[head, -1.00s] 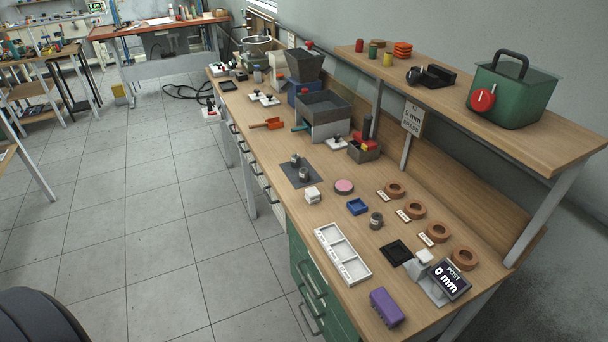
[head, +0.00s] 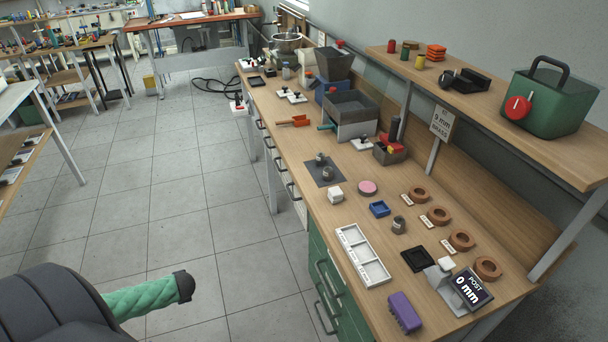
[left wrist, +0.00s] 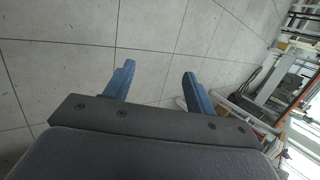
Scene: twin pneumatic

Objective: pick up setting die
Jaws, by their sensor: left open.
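No item is clearly marked as the setting die. Small grey metal cylinders that could be it stand on the bench: a pair on a dark mat (head: 315,174), with the nearer cylinder (head: 328,175), and a single cylinder (head: 398,226) right of the blue tray (head: 379,209). Several brown rings (head: 438,216) with small labels lie in a row along the right. My left gripper (left wrist: 158,83) is open and empty in the left wrist view, over the grey floor and away from the bench. My right gripper is in neither view.
The wooden bench also holds a white three-part tray (head: 362,255), a purple block (head: 405,312), a black square tray (head: 417,259) and a "POST 0 mm" display (head: 470,289). A raised shelf (head: 490,90) overhangs the back. The floor (head: 190,210) left of the bench is clear.

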